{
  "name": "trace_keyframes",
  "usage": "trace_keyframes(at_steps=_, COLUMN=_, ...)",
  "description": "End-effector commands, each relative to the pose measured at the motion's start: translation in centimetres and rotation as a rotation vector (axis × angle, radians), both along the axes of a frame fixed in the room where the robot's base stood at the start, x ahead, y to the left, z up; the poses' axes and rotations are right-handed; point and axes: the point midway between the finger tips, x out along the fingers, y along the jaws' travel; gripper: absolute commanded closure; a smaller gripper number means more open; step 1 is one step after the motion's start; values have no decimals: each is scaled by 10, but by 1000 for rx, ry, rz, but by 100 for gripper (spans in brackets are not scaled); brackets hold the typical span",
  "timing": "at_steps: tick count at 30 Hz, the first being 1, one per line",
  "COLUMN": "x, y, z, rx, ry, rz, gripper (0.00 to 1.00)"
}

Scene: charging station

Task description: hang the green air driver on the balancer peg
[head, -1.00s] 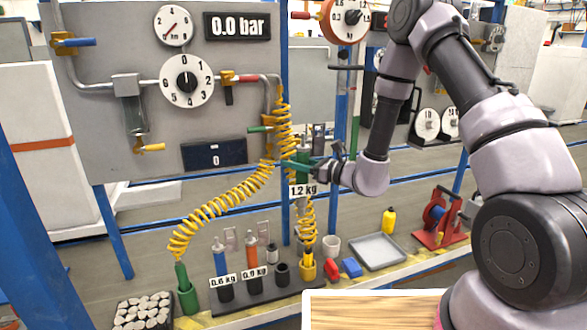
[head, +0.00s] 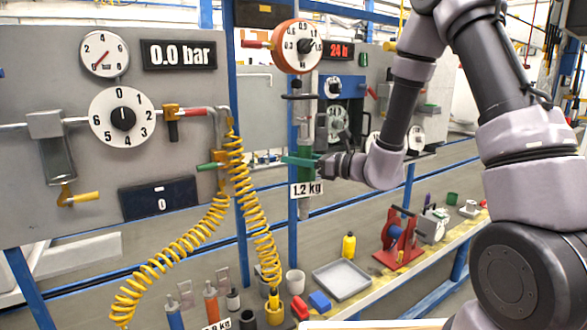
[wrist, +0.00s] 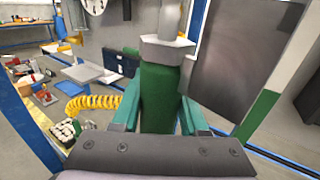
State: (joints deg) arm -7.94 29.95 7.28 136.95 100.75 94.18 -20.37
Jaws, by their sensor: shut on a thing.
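The green air driver (head: 305,165), labelled 1.2 kg, hangs upright in my gripper (head: 301,161). The gripper is shut on its green body. In the wrist view, the teal fingers of my gripper (wrist: 160,112) stand on both sides of the green driver (wrist: 160,95), whose grey collar and shaft point up. The balancer (head: 297,47), a round white dial with a red rim, is above the driver in the head view. A dark bar (head: 297,97), which may be its peg, shows between them. I cannot tell whether the driver touches it.
A grey panel (head: 60,90) with gauges stands at the left, and a coiled yellow hose (head: 262,215) hangs beside the driver. Below, the bench holds a grey tray (head: 341,280), a yellow bottle (head: 348,245) and a red reel (head: 398,240).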

Motion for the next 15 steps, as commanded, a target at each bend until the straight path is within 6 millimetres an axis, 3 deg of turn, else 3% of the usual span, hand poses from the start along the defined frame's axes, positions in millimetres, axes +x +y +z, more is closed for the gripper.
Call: trace_keyframes(at_steps=15, x=14, y=10, z=2, rx=2, ry=-2, rz=0, gripper=100)
